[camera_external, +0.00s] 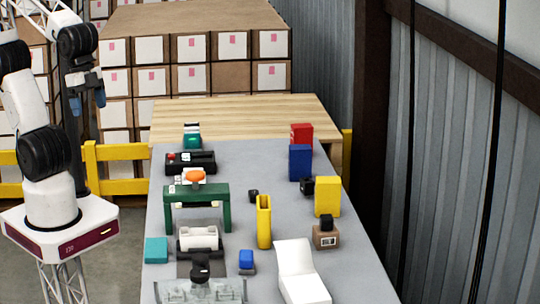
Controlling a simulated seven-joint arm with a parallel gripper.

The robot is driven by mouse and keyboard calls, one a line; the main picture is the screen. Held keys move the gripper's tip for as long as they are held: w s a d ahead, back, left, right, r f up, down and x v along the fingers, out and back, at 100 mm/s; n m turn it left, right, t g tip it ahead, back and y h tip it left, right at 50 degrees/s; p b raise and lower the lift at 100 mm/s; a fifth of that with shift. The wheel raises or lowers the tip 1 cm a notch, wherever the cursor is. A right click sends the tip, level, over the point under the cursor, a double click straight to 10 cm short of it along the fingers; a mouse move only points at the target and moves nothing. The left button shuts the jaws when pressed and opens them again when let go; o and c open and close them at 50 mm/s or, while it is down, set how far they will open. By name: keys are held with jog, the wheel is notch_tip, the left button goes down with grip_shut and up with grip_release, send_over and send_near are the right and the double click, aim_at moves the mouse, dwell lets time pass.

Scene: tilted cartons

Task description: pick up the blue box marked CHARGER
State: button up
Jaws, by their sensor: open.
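A tall blue box (300,162) stands upright on the right side of the grey table, just in front of a red box. A smaller blue block (246,259) sits near the front middle of the table, on a dark base. No lettering is readable on either, so I cannot tell which is marked CHARGER. My gripper (88,103) is raised at the upper left, beyond the table's left edge and well apart from both blue things. It is open and looks empty, though its fingers are small in view.
Behind the tall blue box is a red box (302,134). A yellow box (327,196) and small brown carton (326,236) stand nearer on the right. A green bridge-like frame (196,196), yellow upright holder (264,222) and white angled stand (299,271) are obstacles. Bare grey table (245,160) lies mid-back.

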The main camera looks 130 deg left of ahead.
jog(key=shift+o, duration=0.4)
jog(key=shift+w, duration=0.1)
jog(key=w+a+f+n+t+y, duration=0.1)
jog(key=w+a+f+n+t, duration=0.15)
jog(key=w+a, duration=0.65)
jog(key=w+a+f+n+t+y, duration=0.1)
jog(key=w+a+f+y, duration=0.15)
jog(key=w+a, duration=0.55)
jog(key=w+a+f+n+t+y, duration=0.15)
jog(key=w+a+f, duration=0.35)
jog(key=a, duration=0.7)
jog(key=s+a+f+n+y, duration=0.1)
jog(key=a+f, duration=0.3)
jog(key=a, duration=0.6)
jog(key=s+a+f+n+t+y, duration=0.1)
jog(key=a+f, duration=0.4)
jog(key=a, duration=0.5)
jog(key=s+a+f+n+t+y, duration=0.1)
jog(key=a+f, duration=0.4)
jog(key=a, duration=0.5)
jog(key=shift+s+a+f+n+y, duration=0.25)
jog(key=shift+s+a+n+y, duration=0.15)
jog(key=shift+s+y, duration=0.3)
jog(key=shift+w, duration=0.1)
